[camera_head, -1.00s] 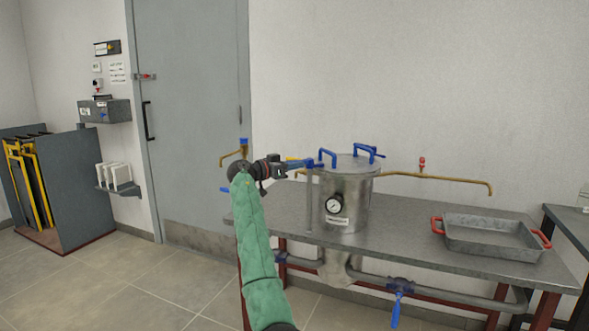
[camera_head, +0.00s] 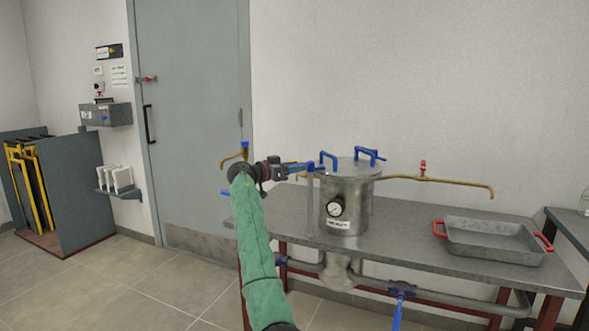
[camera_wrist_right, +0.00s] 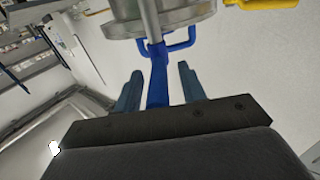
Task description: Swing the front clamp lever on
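The steel vessel (camera_head: 346,200) with a round lid and a pressure gauge stands on the grey bench. A blue clamp lever (camera_head: 318,167) is at its front left, by the lid rim, above a grey upright rod. My right gripper (camera_head: 303,168) reaches it from the left. In the right wrist view the blue lever (camera_wrist_right: 158,82) lies between the two fingers of my right gripper (camera_wrist_right: 160,82), with a small gap on each side; the fingers are open. The rod (camera_wrist_right: 150,20) runs from the lever past the lid rim (camera_wrist_right: 185,20). My left gripper is not in view.
Blue handles (camera_head: 366,154) stand on the lid. Brass pipes (camera_head: 450,184) run behind the vessel. A grey tray (camera_head: 490,241) with red handles sits at the bench's right. A blue-handled valve (camera_head: 401,291) hangs below. The bench between vessel and tray is clear.

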